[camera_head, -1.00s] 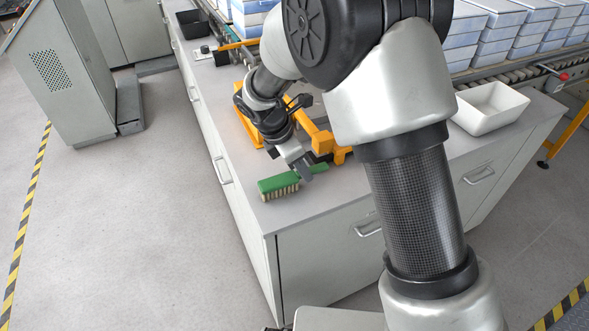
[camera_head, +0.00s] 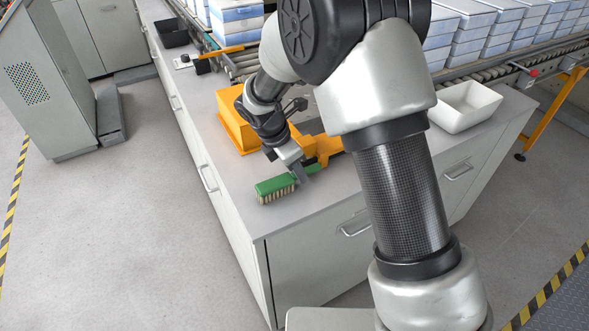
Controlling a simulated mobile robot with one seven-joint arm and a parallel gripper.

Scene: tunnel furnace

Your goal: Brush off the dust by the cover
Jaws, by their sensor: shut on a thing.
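A green brush (camera_head: 275,187) with pale bristles facing down is near the front left corner of the grey cabinet top (camera_head: 225,192). My gripper (camera_head: 302,174) is shut on the brush at its right, handle end. I cannot tell whether the bristles touch the surface. A yellow-orange cover (camera_head: 233,124) stands on the cabinet top just behind my gripper, partly hidden by my wrist. Its lower right part (camera_head: 325,147) shows beside the gripper. No dust can be made out at this size.
A white bin (camera_head: 465,107) stands at the right end of the cabinet top. A black tray (camera_head: 174,34) is at the far left end. A roller conveyor (camera_head: 470,72) with stacked blue-white boxes (camera_head: 505,38) runs behind.

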